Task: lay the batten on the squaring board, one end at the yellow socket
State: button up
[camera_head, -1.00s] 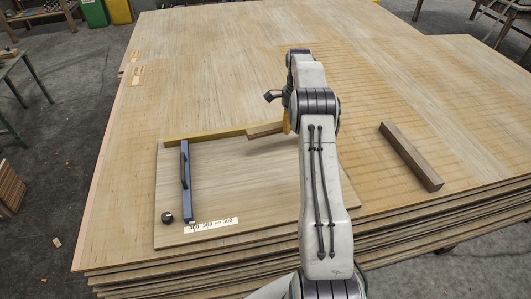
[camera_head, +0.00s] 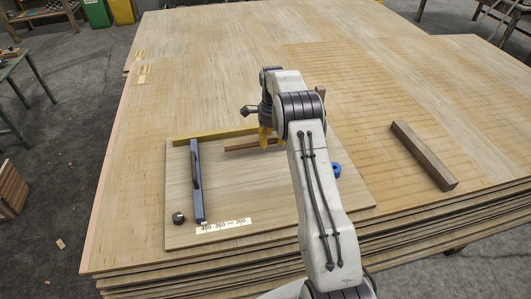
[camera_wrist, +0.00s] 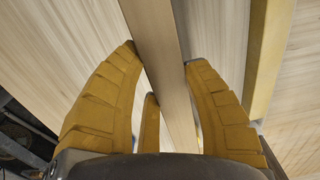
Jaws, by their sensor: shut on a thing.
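My gripper (camera_head: 265,138) is over the squaring board and shut on the batten. The batten (camera_head: 242,147) is a slim brown bar, partly hidden by my arm in the head view. In the wrist view the batten (camera_wrist: 153,25) runs lengthwise between the yellow fingers of my gripper (camera_wrist: 160,56). The squaring board (camera_head: 240,188) is a pale panel with a yellow strip (camera_head: 210,135) along its far edge. The strip also shows right of the batten in the wrist view (camera_wrist: 266,55). I cannot make out a yellow socket. Whether the batten touches the board is unclear.
A blue bar (camera_head: 197,180) lies along the board's left side, with a dark knob (camera_head: 178,218) near it. A blue round part (camera_head: 336,170) shows right of my arm. A thicker brown beam (camera_head: 423,156) lies on the veneer stack (camera_head: 230,70) at the right. The stack's far part is clear.

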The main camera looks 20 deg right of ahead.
aim_at(265, 155)
jog(key=shift+w+a+f, duration=0.1)
jog(key=shift+a+f, duration=0.25)
jog(key=shift+a, duration=0.2)
jog(key=shift+w+a+f, duration=0.1)
jog(key=shift+a+f, duration=0.2)
jog(key=shift+a, duration=0.2)
jog(key=shift+f, duration=1.95)
jog(key=shift+f+b, duration=0.15)
jog(key=shift+b, duration=0.2)
jog(key=o, duration=1.2)
